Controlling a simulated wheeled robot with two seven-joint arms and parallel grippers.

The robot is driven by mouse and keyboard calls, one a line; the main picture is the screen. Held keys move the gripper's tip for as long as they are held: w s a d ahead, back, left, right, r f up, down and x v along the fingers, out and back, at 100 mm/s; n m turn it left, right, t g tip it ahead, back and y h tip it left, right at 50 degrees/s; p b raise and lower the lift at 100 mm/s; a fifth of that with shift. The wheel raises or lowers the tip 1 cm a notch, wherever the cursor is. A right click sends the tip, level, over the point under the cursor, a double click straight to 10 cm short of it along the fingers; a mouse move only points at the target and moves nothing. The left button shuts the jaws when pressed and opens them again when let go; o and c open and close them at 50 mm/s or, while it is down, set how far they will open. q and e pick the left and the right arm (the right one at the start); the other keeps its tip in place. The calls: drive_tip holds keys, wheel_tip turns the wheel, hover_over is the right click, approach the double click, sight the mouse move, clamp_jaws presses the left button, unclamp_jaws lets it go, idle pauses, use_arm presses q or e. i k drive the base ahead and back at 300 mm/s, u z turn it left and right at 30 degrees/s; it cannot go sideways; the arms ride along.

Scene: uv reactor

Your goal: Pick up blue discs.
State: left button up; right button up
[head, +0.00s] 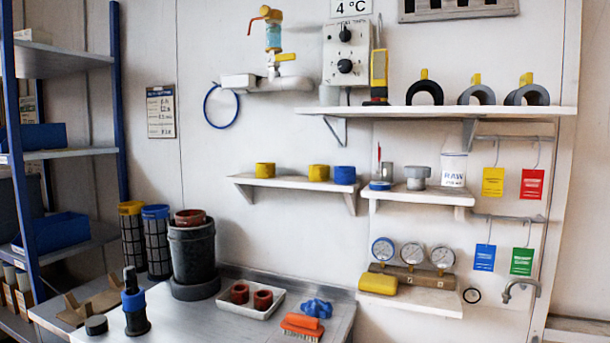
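A flat blue disc (380,185) lies at the left end of a small wall shelf (430,198). A thicker blue round piece (345,175), like a short cylinder, sits at the right end of the neighbouring shelf (290,182). Two yellow round pieces of similar shape, one at the left (265,170) and one nearer the middle (318,173), share that shelf. I cannot tell which of the blue pieces counts as a disc. Neither of my grippers shows in the head view.
A black vessel (193,255), a black tool with a blue band (135,305), a white tray (250,305) with red-brown cups and an orange brush (301,326) stand on the metal counter (200,325). Gauges (412,255) sit on a lower shelf. A blue-post rack (118,100) stands left.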

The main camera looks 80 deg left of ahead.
sight(342, 174)
drive_tip(key=u, duration=2.4)
